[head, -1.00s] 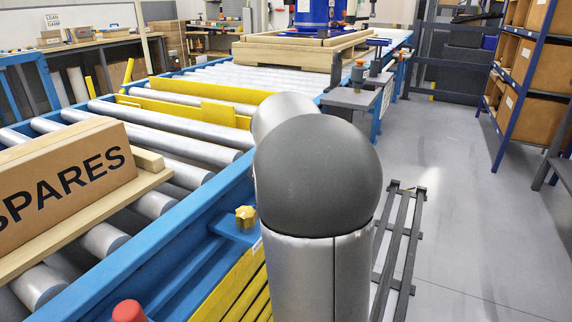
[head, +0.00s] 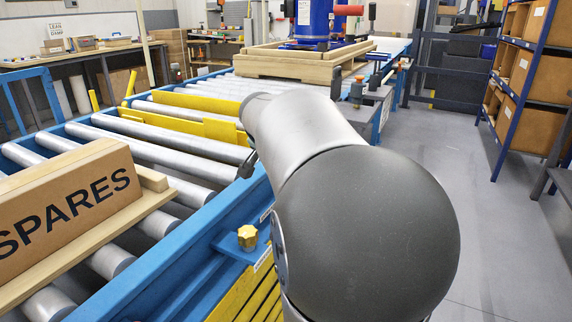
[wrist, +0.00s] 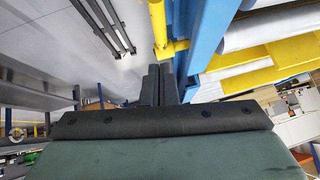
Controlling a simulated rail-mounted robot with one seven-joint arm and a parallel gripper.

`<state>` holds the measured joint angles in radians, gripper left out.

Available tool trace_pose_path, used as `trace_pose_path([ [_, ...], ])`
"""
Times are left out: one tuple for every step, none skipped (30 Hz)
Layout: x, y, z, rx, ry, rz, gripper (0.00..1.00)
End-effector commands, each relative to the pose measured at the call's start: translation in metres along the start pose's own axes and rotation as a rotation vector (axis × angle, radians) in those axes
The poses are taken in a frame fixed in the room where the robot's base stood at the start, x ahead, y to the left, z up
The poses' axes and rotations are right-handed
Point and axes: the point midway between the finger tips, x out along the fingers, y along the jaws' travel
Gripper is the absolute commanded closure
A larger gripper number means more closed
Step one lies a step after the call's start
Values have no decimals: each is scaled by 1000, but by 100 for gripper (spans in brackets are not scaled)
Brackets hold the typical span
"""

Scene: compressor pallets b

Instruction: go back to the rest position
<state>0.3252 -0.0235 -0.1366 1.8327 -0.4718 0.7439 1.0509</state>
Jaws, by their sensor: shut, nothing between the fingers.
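My gripper (wrist: 161,86) shows in the wrist view with its two dark fingers together and nothing between them. The fingers point toward a yellow post and a blue conveyor frame (wrist: 212,35), with grey floor to the left. I cannot tell the gap between fingertips and frame. In the head view my arm rises at the centre right, with a large dark rounded joint in front and a grey link running away toward the conveyor. A small dark part juts out left of the link over the conveyor's edge; the gripper cannot be made out clearly there.
A roller conveyor (head: 165,155) runs away on the left. A SPARES carton (head: 65,212) stands on a wooden board on it. A blue compressor (head: 312,18) sits on a wooden pallet (head: 290,66) at the far end. Shelving (head: 521,80) stands right; the aisle floor (head: 450,160) is clear.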

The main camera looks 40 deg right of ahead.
Motion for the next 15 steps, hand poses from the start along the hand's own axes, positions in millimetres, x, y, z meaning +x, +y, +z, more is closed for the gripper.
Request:
trace_pose_path([
  [-7,0,0,-1,1,-2,100],
  [-10,0,1,-1,0,-1,100],
  [-13,0,1,0,0,0,100],
  [-15,0,1,0,0,0,100],
  [-16,0,2,0,0,0,100],
  [-17,0,2,0,0,0,100],
  [-18,0,2,0,0,0,100],
  [-18,0,2,0,0,0,100],
  [-18,0,2,0,0,0,100],
  [-18,0,2,0,0,0,100],
  [-18,0,2,0,0,0,100],
  [-18,0,2,-1,-1,0,100],
  [-20,0,3,-6,-4,-1,100],
  [-23,-1,4,-15,-10,-2,100],
  [-29,-4,7,-36,-24,-5,100],
])
